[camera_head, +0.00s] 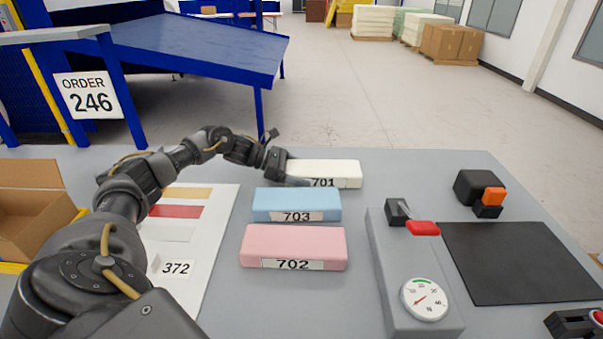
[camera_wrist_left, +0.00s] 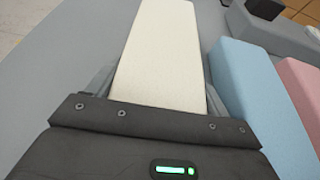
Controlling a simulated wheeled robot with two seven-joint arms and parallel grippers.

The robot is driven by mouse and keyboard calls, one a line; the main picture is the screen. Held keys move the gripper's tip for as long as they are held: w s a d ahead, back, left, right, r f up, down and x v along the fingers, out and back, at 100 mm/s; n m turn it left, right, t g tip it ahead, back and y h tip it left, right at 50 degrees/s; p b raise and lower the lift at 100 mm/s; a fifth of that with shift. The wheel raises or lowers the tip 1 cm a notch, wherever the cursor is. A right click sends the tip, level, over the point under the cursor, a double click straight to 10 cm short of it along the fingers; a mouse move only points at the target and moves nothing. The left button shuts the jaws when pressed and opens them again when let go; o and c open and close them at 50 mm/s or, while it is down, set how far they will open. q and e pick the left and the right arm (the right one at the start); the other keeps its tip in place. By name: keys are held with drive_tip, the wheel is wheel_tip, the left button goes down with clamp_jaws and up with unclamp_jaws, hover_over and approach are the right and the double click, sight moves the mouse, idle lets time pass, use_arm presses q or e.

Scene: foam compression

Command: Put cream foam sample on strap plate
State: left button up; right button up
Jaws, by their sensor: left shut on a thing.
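The cream foam sample (camera_head: 335,173), labelled 701, lies at the back of the row of foam blocks on the grey table. My left gripper (camera_head: 290,174) is shut on its left end. In the left wrist view the cream foam sample (camera_wrist_left: 163,55) runs away from me between the two fingers of the left gripper (camera_wrist_left: 160,92). I cannot tell whether it is lifted off the table. A dark flat plate (camera_head: 520,262) lies at the right of the table; whether it is the strap plate I cannot tell. My right gripper is not in view.
A blue block 703 (camera_head: 296,204) and a pink block 702 (camera_head: 293,246) lie in front of the cream one. A grey gauge unit (camera_head: 400,265) with a red part stands between them and the dark plate. A cardboard box (camera_head: 30,212) is at the left.

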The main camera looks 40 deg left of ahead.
use_arm(q)
drive_tip(key=shift+f, duration=0.15)
drive_tip(key=o, duration=0.9)
